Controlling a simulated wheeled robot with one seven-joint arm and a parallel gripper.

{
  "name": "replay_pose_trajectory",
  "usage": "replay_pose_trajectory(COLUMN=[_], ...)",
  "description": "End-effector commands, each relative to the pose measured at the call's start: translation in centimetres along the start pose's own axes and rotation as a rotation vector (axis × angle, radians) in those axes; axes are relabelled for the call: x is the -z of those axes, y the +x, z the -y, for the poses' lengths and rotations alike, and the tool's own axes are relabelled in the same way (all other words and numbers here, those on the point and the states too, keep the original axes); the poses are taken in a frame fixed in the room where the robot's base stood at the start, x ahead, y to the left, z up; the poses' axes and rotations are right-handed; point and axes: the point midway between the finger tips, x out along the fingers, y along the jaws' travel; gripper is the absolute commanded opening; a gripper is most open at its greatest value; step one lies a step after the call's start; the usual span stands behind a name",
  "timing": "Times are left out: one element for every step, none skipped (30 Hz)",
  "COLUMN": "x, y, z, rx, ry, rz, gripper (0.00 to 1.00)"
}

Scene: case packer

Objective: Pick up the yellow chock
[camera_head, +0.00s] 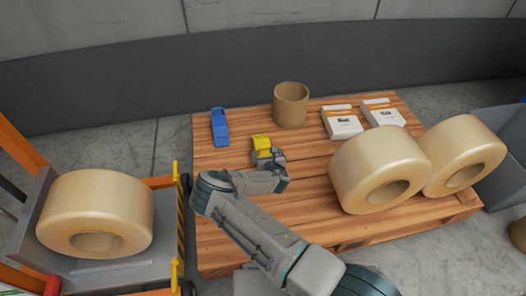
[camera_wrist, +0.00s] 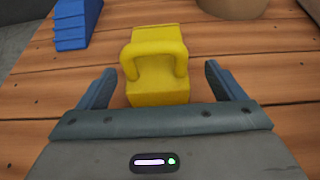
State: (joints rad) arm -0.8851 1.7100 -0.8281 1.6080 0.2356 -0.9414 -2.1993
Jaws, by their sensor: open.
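The yellow chock (camera_head: 260,141) lies on the wooden pallet table (camera_head: 225,225), left of its middle, just beyond the end of my arm. In the wrist view the yellow chock (camera_wrist: 156,65) is a block with a loop handle facing me. My gripper (camera_wrist: 156,85) is open, with one finger on each side of the chock's near part. Gaps show between the chock and both fingers. In the head view my gripper (camera_head: 268,158) partly covers the chock's near side.
A blue stepped block (camera_head: 220,127) lies to the left of the chock. A brown cardboard core (camera_head: 291,105) stands behind it. Two white-and-orange boxes (camera_head: 341,122) and two large tape rolls (camera_head: 380,169) are to the right. Another roll (camera_head: 95,214) sits in a machine at left.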

Motion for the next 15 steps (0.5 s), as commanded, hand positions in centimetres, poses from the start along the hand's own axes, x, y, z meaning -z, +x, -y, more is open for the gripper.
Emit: replay_pose_trajectory(x=[0.0,0.0,0.0,0.0,0.0,0.0,-0.1,-0.2,-0.3,-0.3,-0.3,-0.3,-0.3,-0.4,-0.4], y=[0.2,0.4,0.7,1.0,1.4,2.0,2.4,2.9,3.4,3.8,4.2,4.6,4.9,5.1,5.3], z=[0.0,0.0,0.0,0.0,-0.1,-0.2,-0.2,-0.3,-0.3,-0.4,-0.4,-0.3,-0.3,-0.3,-0.3], rx=[0.0,0.001,0.001,0.001,0.0,0.0,0.0,0.0,0.001,0.001,0.0,0.001,0.001,0.002,0.001], ry=[0.0,0.0,0.001,0.001,0.001,0.001,0.002,0.003,0.003,0.002,0.002,0.002,0.002,0.001,0.001], rz=[0.0,0.0,0.0,0.0,0.001,0.001,0.002,0.003,0.002,0.001,0.001,0.0,0.0,0.0,0.0], gripper=[0.89,0.89,0.89,0.89,0.89,0.89,0.89,0.89,0.89,0.89,0.89,0.89,0.89,0.89,0.89])
